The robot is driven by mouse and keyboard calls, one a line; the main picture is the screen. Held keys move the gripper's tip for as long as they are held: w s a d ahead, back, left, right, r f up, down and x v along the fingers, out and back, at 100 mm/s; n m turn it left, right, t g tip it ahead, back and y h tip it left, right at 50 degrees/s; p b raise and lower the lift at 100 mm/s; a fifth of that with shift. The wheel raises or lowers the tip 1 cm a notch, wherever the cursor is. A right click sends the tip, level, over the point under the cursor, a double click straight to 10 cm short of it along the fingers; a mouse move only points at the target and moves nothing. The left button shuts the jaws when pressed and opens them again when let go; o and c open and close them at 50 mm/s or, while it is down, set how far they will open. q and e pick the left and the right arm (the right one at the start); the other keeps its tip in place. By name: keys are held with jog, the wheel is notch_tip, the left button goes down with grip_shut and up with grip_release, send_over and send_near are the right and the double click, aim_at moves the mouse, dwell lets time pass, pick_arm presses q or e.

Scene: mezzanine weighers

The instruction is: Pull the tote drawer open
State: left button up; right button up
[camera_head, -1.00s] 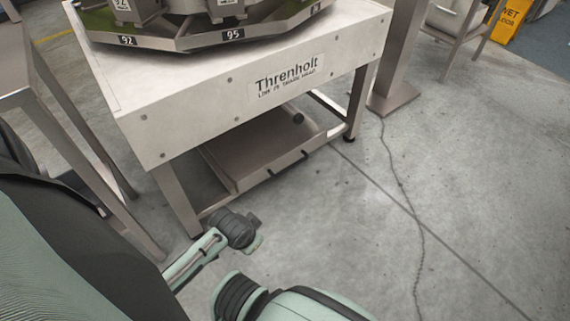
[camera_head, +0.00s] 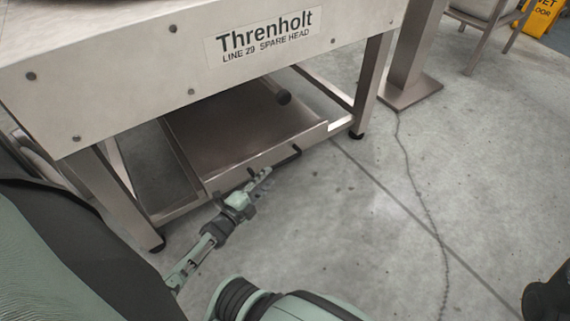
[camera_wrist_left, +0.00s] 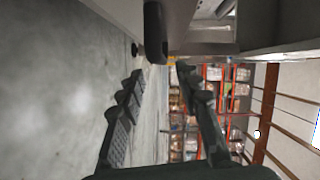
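The tote drawer (camera_head: 225,135) is a shallow brownish-grey metal tray, low under the Threnholt table. Its front wall carries a dark bar handle (camera_head: 288,157), partly hidden by my gripper in the head view. My left gripper (camera_head: 262,178) is just in front of the handle, low over the floor. In the left wrist view the two fingers of the left gripper (camera_wrist_left: 160,72) are spread with nothing between them. The dark handle (camera_wrist_left: 155,30) stands beyond the fingertips, roughly in line with the gap. I cannot make out my right gripper.
The table (camera_head: 110,85) overhangs the drawer, with a leg (camera_head: 372,85) on each side. A metal post (camera_head: 412,60) stands to the right. A crack runs along the open concrete floor (camera_head: 370,230). A yellow wet-floor sign (camera_head: 541,15) is at the far right.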

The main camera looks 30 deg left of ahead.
aim_at(275, 168)
pick_arm(q)
jog(key=w, duration=0.2)
jog(key=w+b, duration=0.1)
jog(key=w, duration=0.2)
jog(key=w+b, duration=0.1)
jog(key=w, duration=0.1)
jog(key=shift+w+f, duration=0.25)
jog(key=shift+w, duration=0.1)
grip_shut()
